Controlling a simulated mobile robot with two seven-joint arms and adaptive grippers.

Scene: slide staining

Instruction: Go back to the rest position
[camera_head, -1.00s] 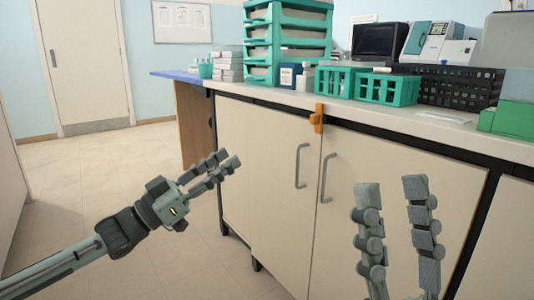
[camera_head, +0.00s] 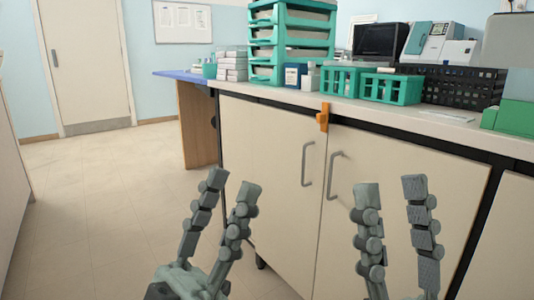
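My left gripper (camera_head: 230,183) is at the lower middle of the head view, fingers pointing up. Its two fingers are apart with nothing between them. My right gripper (camera_head: 391,187) is to its right, also pointing up, with its fingers apart and empty. Both grippers show in front of the cream cabinet doors (camera_head: 265,150), below the level of the worktop. The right gripper's base is cut off by the bottom edge.
The worktop (camera_head: 400,112) carries a teal drawer rack (camera_head: 265,50), teal baskets (camera_head: 393,88), a black crate (camera_head: 462,88) and a green box (camera_head: 515,117). An orange clip (camera_head: 323,117) sits on its front edge. Open floor (camera_head: 100,190) lies at the left.

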